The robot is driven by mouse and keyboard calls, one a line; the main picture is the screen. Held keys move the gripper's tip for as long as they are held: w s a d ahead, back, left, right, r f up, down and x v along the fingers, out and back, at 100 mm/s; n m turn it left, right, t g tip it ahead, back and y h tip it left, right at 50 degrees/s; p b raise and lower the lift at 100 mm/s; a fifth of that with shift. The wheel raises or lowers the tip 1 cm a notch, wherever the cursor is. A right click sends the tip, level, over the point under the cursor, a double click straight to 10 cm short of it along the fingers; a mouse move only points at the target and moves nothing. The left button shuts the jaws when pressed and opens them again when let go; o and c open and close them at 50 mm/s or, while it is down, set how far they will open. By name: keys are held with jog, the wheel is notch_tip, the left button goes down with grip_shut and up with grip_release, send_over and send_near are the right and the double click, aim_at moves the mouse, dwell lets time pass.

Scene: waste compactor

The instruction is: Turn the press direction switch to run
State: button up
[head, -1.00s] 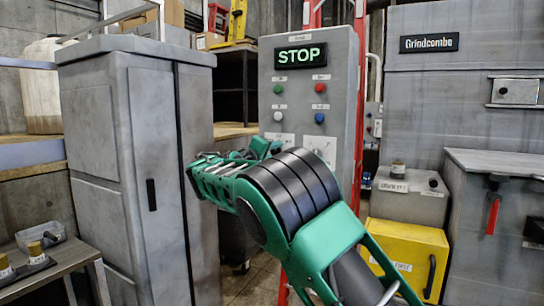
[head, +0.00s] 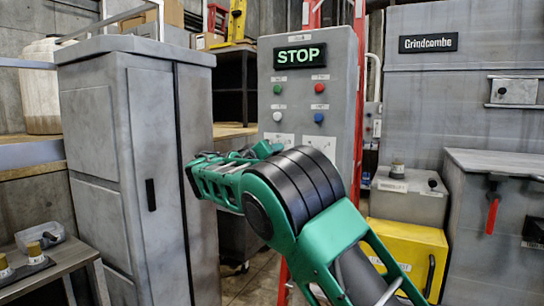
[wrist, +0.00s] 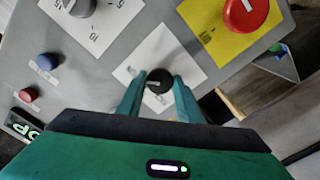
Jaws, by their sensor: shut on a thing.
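The grey control panel (head: 345,90) stands upright in the middle of the head view. Its display (head: 300,56) reads STOP in green. In the wrist view, a black rotary knob (wrist: 159,79) with a pale pointer line sits on a white label plate (wrist: 150,52). The label text there is too small to read. My gripper (wrist: 160,88) is shut on this knob, with one green finger on each side. In the head view my arm covers the panel's lower part and hides the knob and fingertips.
In the wrist view, a red mushroom button (wrist: 245,12) on a yellow plate is at upper right. A grey dial (wrist: 78,6) is at upper left. Blue (wrist: 47,61) and red (wrist: 29,95) buttons are at left. A grey cabinet (head: 120,150) stands left of my arm.

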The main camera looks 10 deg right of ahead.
jog(key=shift+a+f, duration=0.15)
jog(key=shift+f, duration=0.15)
jog(key=o, duration=1)
jog(key=shift+w, duration=0.1)
jog(key=shift+o, duration=0.2)
jog(key=shift+r, duration=0.1)
jog(key=v, duration=1)
jog(key=shift+s+a, duration=0.15)
jog(key=shift+s, duration=0.1)
